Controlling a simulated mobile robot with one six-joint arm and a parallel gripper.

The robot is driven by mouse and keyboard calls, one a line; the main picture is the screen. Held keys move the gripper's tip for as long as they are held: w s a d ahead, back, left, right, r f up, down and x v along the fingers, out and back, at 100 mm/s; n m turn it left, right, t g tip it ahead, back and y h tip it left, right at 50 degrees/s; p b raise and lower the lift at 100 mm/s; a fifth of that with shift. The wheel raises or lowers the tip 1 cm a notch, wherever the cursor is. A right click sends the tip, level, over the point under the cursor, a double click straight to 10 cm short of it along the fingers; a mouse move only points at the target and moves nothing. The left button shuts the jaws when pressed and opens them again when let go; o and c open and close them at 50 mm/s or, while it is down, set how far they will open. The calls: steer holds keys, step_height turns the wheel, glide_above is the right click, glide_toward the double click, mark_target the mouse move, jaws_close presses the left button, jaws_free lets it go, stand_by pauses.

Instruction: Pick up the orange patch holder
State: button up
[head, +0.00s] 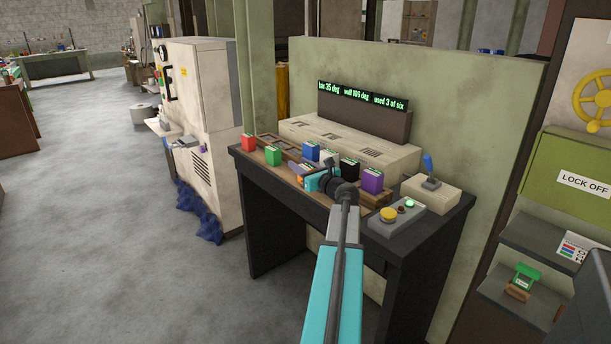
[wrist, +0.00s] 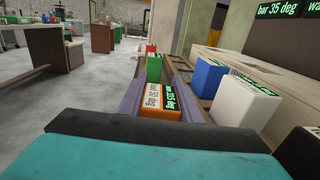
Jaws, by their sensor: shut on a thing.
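The orange patch holder (wrist: 160,113) is a small block with a white label and a dark green-lit strip; it sits between my gripper's two grey-purple fingers in the wrist view. In the head view a small bit of the orange holder (head: 307,169) shows beside my gripper (head: 303,178), at the bench's front edge. My gripper is shut on it. Its underside is hidden, so I cannot tell whether it touches the bench.
Green (head: 272,156) and red (head: 249,142) holders stand left of my gripper. Blue (head: 311,151), white (wrist: 245,102), black (head: 348,168) and purple (head: 372,181) holders stand close behind and right. A button box (head: 397,215) and joystick box (head: 431,193) are at right.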

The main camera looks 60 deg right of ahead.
steer(key=shift+r, duration=1.6)
steer(key=shift+s+a+r, duration=0.15)
steer(key=shift+s+r, duration=0.05)
steer(key=shift+s, duration=0.05)
steer(key=r+v, duration=0.1)
steer(key=v, duration=1.4)
steer(key=shift+s+r+p, duration=0.2)
steer(key=shift+s+p, duration=0.05)
steer(key=shift+p, duration=0.1)
